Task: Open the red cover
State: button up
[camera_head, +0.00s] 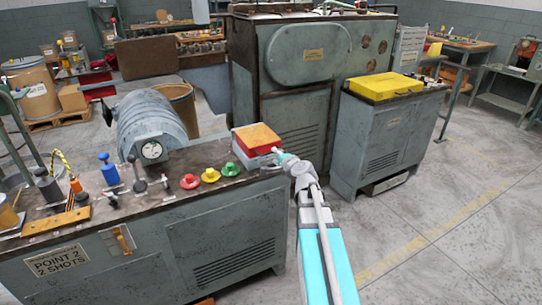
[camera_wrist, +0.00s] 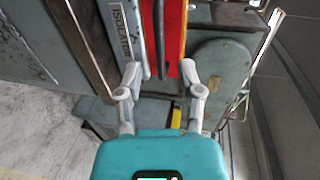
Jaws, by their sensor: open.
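The red cover (camera_head: 257,136) is the lid of a box at the right end of the grey bench, and it looks closed. It also shows in the wrist view as an upright red strip (camera_wrist: 174,35). A dark bar, perhaps its handle (camera_wrist: 160,40), runs along it beside a pale panel lettered ISOLATOR (camera_wrist: 124,30). My gripper (camera_head: 279,156) is at the box's right front side. In the wrist view my gripper (camera_wrist: 161,78) is open, with its fingers spread on both sides of the bar's lower end. I cannot tell whether they touch anything.
Red, yellow and green knobs (camera_head: 210,175) stand left of the box on the bench. A grey cabinet with a yellow lid (camera_head: 385,86) stands at the right. A large grey machine (camera_head: 312,55) is behind. The floor at the right front (camera_head: 440,220) is clear.

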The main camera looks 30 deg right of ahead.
aim_at(259, 141)
jog(key=shift+b+x, duration=0.35)
jog(key=shift+x, duration=1.85)
grip_shut()
